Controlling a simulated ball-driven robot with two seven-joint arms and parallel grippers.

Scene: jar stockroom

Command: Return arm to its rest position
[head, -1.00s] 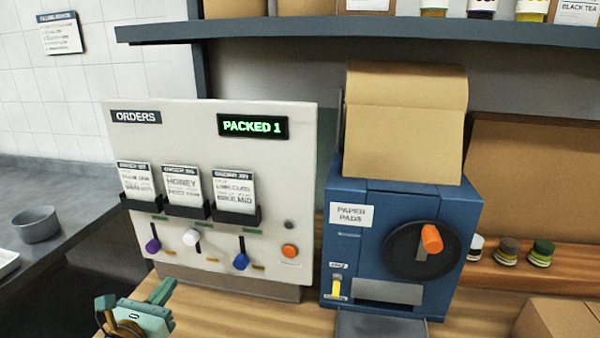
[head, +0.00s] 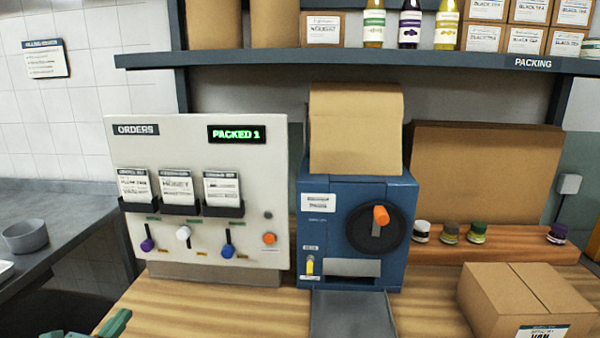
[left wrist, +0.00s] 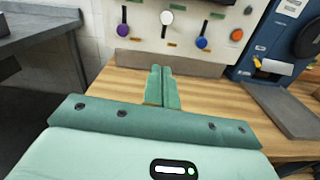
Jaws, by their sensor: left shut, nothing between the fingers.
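My left gripper shows best in the left wrist view (left wrist: 159,88), its two green fingers together with nothing between them. It is above the wooden table in front of the orders board. In the head view only a green part of my left gripper (head: 112,325) shows at the bottom left edge. The orders board (head: 270,190) stands on the table with three order cards, coloured levers and a lit "PACKED 1" display. My right gripper is not in either view.
A blue paper pad machine (head: 325,225) stands right of the board, its grey tray (head: 352,318) in front. A cardboard box (head: 525,298) is at the right. Small jars (head: 450,232) stand on a wooden ledge. A shelf (head: 400,62) runs above. The table left of the tray is clear.

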